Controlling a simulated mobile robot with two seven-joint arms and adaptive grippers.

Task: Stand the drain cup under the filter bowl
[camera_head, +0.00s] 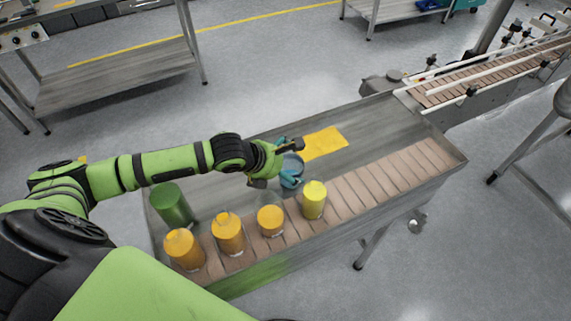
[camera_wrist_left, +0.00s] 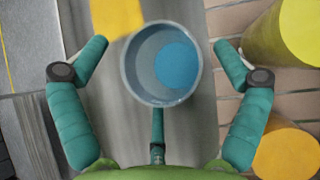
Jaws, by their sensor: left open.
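A grey-blue open cup (camera_head: 291,165), which looks like the drain cup, stands upright on the metal top of the conveyor table. In the left wrist view the cup (camera_wrist_left: 133,75) is seen from above, with a blue round patch inside. My left gripper (camera_head: 280,163) is open around the cup. In the left wrist view its teal fingers (camera_wrist_left: 161,46) lie on both sides with gaps to the wall, and another finger points at the cup from below. I cannot make out a filter bowl. My right gripper is not in view.
A yellow square (camera_head: 324,143) lies just beyond the cup. A yellow container (camera_head: 314,200) stands close by on the brown slatted belt (camera_head: 385,178), with several orange-topped containers (camera_head: 229,233) to its left. A green cylinder (camera_head: 173,206) stands at the table's left end.

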